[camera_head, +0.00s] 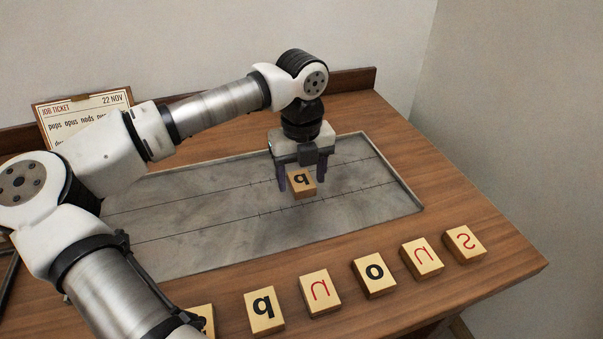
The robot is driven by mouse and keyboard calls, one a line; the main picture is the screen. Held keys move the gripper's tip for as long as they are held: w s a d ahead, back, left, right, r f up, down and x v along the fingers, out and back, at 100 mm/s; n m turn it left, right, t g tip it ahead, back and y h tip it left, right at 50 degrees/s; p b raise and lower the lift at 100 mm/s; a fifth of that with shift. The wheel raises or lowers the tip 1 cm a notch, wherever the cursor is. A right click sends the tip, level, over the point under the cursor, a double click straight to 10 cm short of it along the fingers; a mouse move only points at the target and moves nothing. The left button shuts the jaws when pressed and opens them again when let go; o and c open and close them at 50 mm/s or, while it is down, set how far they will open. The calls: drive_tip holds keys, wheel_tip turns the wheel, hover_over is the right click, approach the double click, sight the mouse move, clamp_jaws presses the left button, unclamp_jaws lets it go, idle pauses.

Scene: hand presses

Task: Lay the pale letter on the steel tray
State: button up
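The steel tray (350,208) is a grey, scuffed plate with two thin ruled lines, set in the wooden bench. My gripper (301,184) is over its right half, pointing down, with its dark fingers on both sides of a wooden letter block (303,188). The block bears a black letter that looks like "q" or "b". It looks browner than the blocks in front. I cannot tell whether it touches the tray or hangs just above it. My arm hides part of the tray's left side.
In front of the tray stand more letter blocks: black "q" (264,311), red "n" (320,291), black "o" (375,274), red "n" (422,256) and red "s" (465,243). Another block (204,316) is partly behind my arm. A job ticket (85,107) stands at the back left.

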sight(301, 180)
drive_tip(key=shift+r, duration=0.1)
wheel_tip(301, 180, up, 12)
idle(0.6)
drive_tip(key=shift+r, duration=0.1)
